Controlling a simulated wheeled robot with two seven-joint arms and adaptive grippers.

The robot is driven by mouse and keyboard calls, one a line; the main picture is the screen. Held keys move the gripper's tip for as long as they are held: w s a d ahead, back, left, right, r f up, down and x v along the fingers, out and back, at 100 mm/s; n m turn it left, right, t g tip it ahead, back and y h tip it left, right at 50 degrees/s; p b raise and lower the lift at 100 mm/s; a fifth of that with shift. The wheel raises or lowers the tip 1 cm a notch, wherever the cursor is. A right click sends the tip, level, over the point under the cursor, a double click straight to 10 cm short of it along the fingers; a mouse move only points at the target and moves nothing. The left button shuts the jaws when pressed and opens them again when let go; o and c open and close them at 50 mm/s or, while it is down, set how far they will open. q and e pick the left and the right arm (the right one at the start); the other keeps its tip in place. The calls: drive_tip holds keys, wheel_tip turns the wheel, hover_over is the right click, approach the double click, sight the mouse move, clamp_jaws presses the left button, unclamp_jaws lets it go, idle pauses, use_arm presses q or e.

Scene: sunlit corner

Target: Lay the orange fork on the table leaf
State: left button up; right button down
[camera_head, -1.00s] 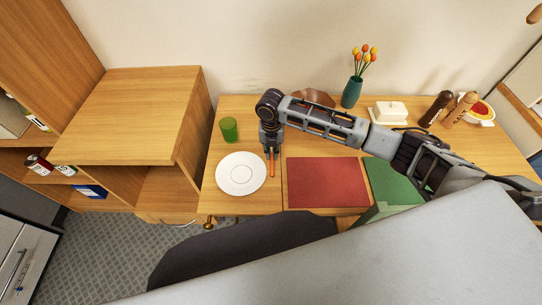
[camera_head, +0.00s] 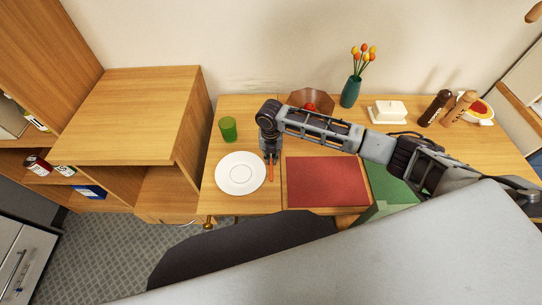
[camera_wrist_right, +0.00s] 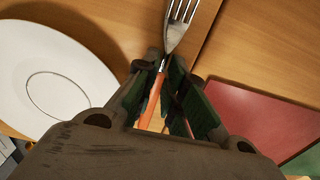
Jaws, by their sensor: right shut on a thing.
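The orange fork (camera_wrist_right: 152,103) has an orange handle and metal tines. My right gripper (camera_wrist_right: 163,72) is shut on it near the join of handle and tines. In the head view the fork's orange handle (camera_head: 271,173) shows just below the right gripper (camera_head: 270,157), over the table leaf (camera_head: 235,202), close to the seam. The leaf is the left wooden section of the table. I cannot tell whether the fork touches the wood. My left gripper is not in view.
A white plate (camera_head: 240,173) lies left of the fork, with a green cup (camera_head: 228,129) behind it. A red mat (camera_head: 327,182) lies to the right, past the seam. A vase of tulips (camera_head: 350,92), a butter dish (camera_head: 387,111) and two mills stand at the back right.

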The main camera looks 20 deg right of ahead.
sight(271, 158)
drive_tip(key=shift+f, duration=0.1)
drive_tip(key=c, duration=1.8)
unclamp_jaws()
drive_tip(key=shift+o, duration=0.2)
wheel_tip(271, 158, up, 12)
drive_tip(key=shift+a, duration=0.1)
